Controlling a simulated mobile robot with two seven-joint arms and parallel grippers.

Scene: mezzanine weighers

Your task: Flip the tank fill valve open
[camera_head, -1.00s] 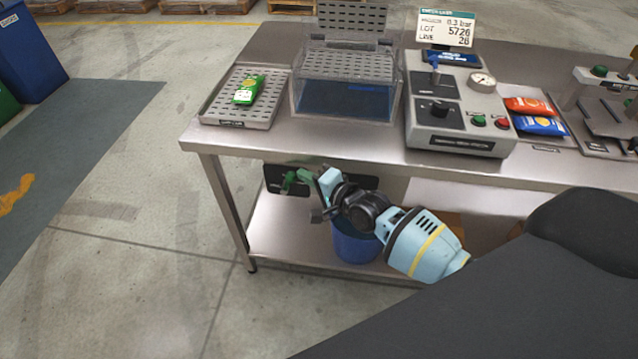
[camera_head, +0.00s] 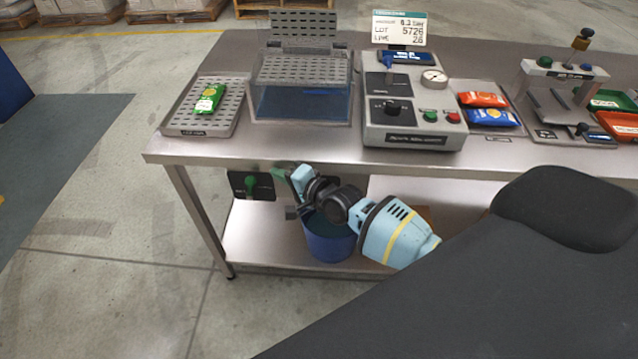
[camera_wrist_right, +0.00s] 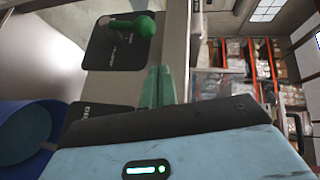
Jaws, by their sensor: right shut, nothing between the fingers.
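The fill valve is a green lever (camera_head: 251,186) on a dark plate (camera_head: 237,182) under the table's front edge, at its left part. In the right wrist view the lever (camera_wrist_right: 132,26) ends in a round knob and lies along the plate, its knob end toward the picture's right, where the ceiling is, so it points up. My right gripper (camera_head: 283,182) is just right of the lever in the head view. Its green fingers (camera_wrist_right: 159,87) are closed together, empty, and apart from the lever. My left gripper is not in view.
A blue bucket (camera_head: 328,240) stands on the lower shelf below my right wrist. Above, the steel tabletop (camera_head: 270,146) carries a perforated tray (camera_head: 226,122), a clear tank (camera_head: 299,107) and a control box (camera_head: 400,118). Open floor lies left of the table.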

